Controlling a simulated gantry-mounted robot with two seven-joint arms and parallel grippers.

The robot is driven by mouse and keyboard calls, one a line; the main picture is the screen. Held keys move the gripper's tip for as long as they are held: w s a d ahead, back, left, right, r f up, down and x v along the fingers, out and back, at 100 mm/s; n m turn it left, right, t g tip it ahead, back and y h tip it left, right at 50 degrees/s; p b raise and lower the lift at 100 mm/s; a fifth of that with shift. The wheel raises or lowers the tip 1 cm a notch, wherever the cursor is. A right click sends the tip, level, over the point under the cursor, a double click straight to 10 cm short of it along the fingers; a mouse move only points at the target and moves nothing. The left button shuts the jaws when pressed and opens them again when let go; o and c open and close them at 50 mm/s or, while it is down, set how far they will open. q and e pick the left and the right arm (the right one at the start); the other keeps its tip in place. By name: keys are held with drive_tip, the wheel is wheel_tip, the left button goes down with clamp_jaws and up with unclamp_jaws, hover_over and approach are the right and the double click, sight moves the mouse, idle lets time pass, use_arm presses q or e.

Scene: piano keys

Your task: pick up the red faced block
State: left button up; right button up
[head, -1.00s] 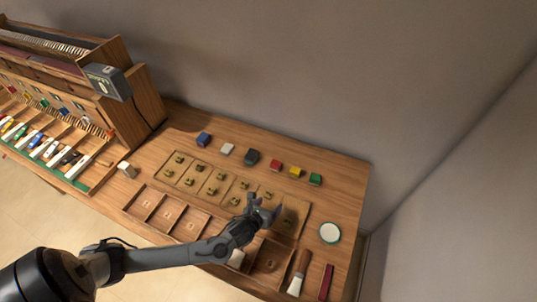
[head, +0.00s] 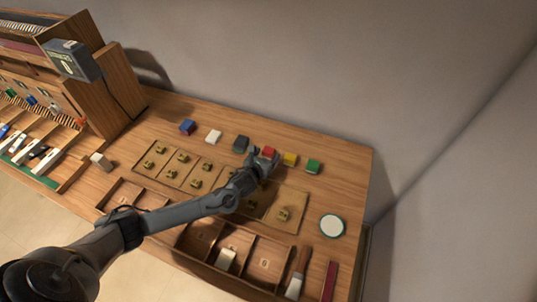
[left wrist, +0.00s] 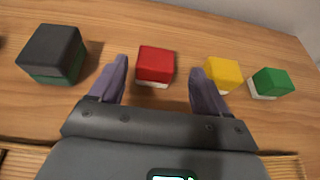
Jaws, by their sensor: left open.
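The red faced block (left wrist: 155,64) sits on the wooden table, with a red top and a pale lower edge. In the head view the red block (head: 268,152) is partly covered by my left gripper (head: 262,163). In the left wrist view my left gripper (left wrist: 157,80) is open, its two fingers on either side of the red block and apart from it. The right gripper is not in view.
A dark block (left wrist: 53,52) lies left of the left finger. A yellow block (left wrist: 223,74) is close to the right finger, with a green block (left wrist: 271,82) beyond. Blue (head: 187,127) and white (head: 213,136) blocks continue the row. A wall rises behind.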

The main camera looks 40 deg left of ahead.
sight(268, 151)
use_arm(q)
drive_tip(key=shift+a+r+b+x, duration=0.15)
drive_tip(key=shift+b+x, duration=0.2)
drive_tip(key=shift+x, duration=1.05)
drive_tip(key=shift+a+r+b+x, duration=0.1)
drive_tip(key=shift+b+x, duration=0.2)
drive_tip(key=shift+x, duration=1.05)
drive_tip(key=shift+a, duration=0.1)
drive_tip(key=c, duration=1)
